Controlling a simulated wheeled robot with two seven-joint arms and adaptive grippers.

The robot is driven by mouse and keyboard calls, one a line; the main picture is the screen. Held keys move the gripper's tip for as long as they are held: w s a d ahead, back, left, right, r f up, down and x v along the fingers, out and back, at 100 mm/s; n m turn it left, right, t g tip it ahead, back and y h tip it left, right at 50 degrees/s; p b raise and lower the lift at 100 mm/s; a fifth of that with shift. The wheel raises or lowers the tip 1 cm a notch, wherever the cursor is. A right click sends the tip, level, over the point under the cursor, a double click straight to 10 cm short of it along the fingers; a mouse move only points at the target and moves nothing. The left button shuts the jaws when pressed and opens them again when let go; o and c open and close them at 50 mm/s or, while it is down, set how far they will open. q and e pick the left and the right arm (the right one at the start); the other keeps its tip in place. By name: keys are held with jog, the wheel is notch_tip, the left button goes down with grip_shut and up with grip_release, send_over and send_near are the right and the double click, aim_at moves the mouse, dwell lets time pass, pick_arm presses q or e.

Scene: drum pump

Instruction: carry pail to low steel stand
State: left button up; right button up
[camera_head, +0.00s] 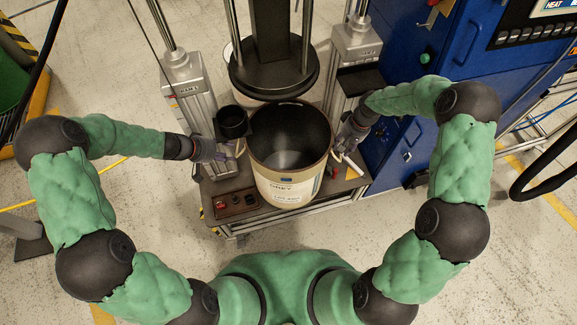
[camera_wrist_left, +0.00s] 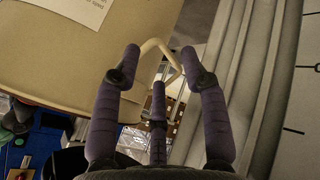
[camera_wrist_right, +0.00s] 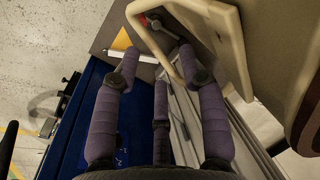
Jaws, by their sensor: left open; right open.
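The pail (camera_head: 287,185) is beige, open at the top and dark inside, with a printed label on its front. It stands upright on the pump's base plate, with a loop handle on each side. My left gripper (camera_head: 234,150) is open at the left handle; the left wrist view shows this handle (camera_wrist_left: 152,48) between the spread fingers (camera_wrist_left: 160,60). My right gripper (camera_head: 343,150) is open at the right handle; the right wrist view shows this handle (camera_wrist_right: 239,62) close against the right-hand finger. I cannot make out a low steel stand.
The pump's round black plate (camera_head: 275,78) hangs behind the pail, between two upright cylinders (camera_head: 183,85) and (camera_head: 357,42). A control box (camera_head: 236,204) sits at the base plate's front left. A blue cabinet (camera_head: 440,55) stands at the right. Open floor (camera_head: 125,225) shows at the left.

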pick_arm(q)
jog(key=shift+x, duration=2.25)
pick_arm(e)
jog(key=shift+a+f, duration=0.15)
jog(key=shift+f, duration=0.65)
jog(key=shift+a+f, duration=0.15)
jog(key=shift+f, duration=0.6)
pick_arm(q)
jog(key=shift+c, duration=0.3)
pick_arm(e)
jog(key=shift+c, duration=0.3)
pick_arm(q)
grip_shut()
pick_arm(e)
grip_shut()
pick_arm(q)
jog(key=shift+w, duration=0.1)
jog(key=shift+w+r, duration=0.1)
jog(key=shift+r, duration=0.05)
pick_arm(e)
jog(key=shift+w+r, duration=0.1)
jog(key=shift+w, duration=0.05)
